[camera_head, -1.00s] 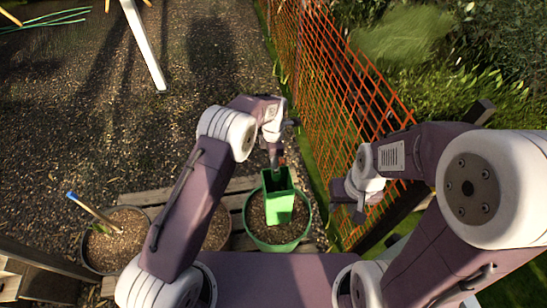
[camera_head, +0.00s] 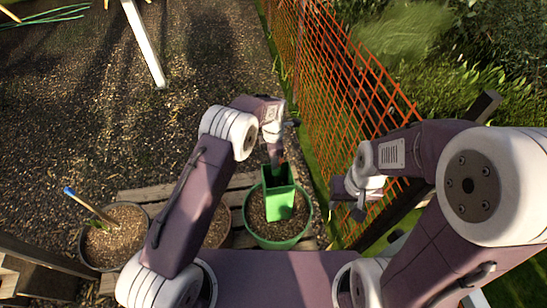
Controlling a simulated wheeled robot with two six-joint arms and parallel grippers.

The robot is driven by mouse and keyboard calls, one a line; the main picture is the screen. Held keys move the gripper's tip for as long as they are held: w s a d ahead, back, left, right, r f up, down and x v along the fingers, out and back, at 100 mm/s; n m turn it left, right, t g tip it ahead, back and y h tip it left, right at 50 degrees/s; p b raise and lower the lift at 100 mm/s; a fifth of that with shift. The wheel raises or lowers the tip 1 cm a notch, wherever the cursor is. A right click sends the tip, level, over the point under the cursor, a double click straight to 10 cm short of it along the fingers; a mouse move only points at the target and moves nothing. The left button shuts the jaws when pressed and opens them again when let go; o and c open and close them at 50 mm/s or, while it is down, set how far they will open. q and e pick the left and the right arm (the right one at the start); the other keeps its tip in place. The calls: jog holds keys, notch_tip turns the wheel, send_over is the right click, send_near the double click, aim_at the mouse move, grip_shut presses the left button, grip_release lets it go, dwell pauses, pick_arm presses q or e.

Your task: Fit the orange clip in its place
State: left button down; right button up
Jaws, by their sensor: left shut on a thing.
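I cannot tell whether the clip touches the tube.
A soil pot (camera_head: 84,252) with a blue-tipped stick (camera_head: 88,204) stands at left on wooden slats (camera_head: 135,195). Another pot is partly hidden behind my left arm. Orange mesh fence (camera_head: 340,75) borders the right side. Gravel ground (camera_head: 90,130) lies open beyond.

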pick_arm(q)
jog(key=shift+f, duration=0.25)
jog(key=shift+f+b, duration=0.35)
jog(key=shift+f, duration=0.3)
jog(key=c, duration=1)
grip_release()
notch_tip(320, 180, up, 9)
jog(key=shift+p, duration=0.3)
jog(key=shift+r, duration=0.1)
